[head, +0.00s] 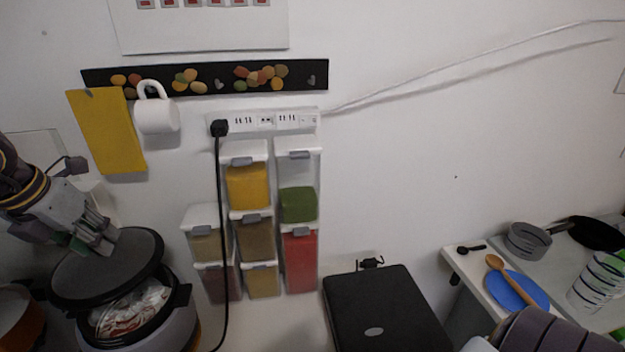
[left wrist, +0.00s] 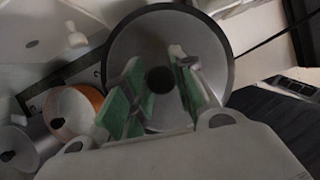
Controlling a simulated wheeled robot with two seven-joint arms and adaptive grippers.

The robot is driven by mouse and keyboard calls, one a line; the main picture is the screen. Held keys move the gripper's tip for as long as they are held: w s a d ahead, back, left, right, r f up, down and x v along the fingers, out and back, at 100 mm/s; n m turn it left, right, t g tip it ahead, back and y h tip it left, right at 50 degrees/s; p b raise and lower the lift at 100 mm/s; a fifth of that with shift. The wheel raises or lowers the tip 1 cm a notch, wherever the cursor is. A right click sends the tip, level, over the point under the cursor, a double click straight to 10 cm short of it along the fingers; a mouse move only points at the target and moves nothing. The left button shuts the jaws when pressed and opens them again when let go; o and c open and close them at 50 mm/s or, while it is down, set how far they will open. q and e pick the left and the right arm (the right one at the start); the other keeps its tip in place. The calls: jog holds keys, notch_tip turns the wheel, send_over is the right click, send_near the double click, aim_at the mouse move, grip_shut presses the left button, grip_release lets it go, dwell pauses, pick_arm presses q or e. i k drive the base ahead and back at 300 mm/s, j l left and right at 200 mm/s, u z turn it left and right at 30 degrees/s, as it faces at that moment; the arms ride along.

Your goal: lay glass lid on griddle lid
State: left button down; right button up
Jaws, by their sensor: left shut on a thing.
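The glass lid (head: 107,272) is a round, dark grey disc with a black rim, tilted over a pot at the left of the head view. My left gripper (head: 103,240) is at its upper side, shut on it. In the left wrist view the glass lid (left wrist: 204,40) faces the camera, with the green-padded fingers of my left gripper (left wrist: 160,84) on either side of its dark centre knob. The griddle lid (head: 390,300) is a black, nearly square cover with a grey oval badge at the bottom centre of the head view, apart from the gripper.
An open grey pot (head: 180,327) with pale contents stands under the glass lid. A side table with a blue plate (head: 518,291) is at the right.

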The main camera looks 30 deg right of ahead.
aim_at(382, 309)
jog(key=k, duration=0.95)
